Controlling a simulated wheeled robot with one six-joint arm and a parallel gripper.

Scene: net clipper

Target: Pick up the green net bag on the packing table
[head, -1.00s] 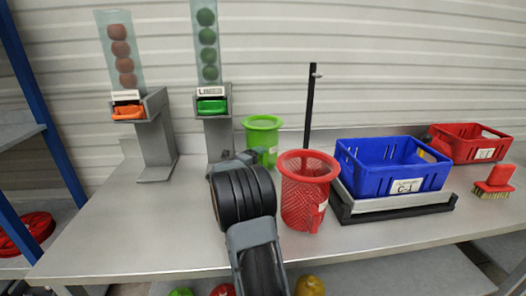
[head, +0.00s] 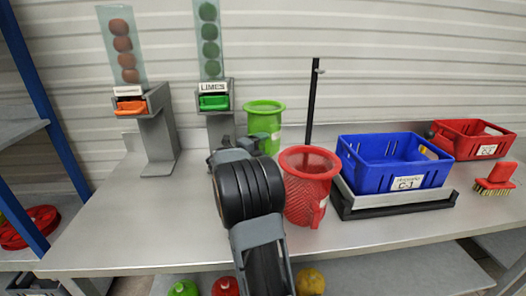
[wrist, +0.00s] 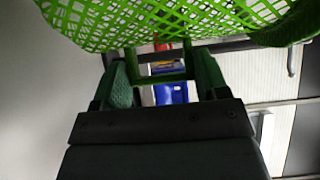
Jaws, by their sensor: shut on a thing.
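The green net bag (head: 264,124), shaped like an open-topped basket with a wide rim, is upright at the back of the packing table (head: 110,225), left of the red net bag. My gripper (head: 243,146) is at its near left side, and my wrist covers part of that area. In the wrist view, the green mesh (wrist: 150,20) fills the top, just beyond my gripper (wrist: 165,65), whose fingers are closed on a green part of the bag. The bag appears slightly above the tabletop, but its underside is partly hidden.
The red net bag (head: 306,195) stands close to the right of my arm. A black post (head: 312,105) rises behind it. A blue crate (head: 385,175), red crate (head: 475,140) and brush (head: 496,180) are farther right. Two dispensers, orange (head: 130,107) and limes (head: 213,102), stand left.

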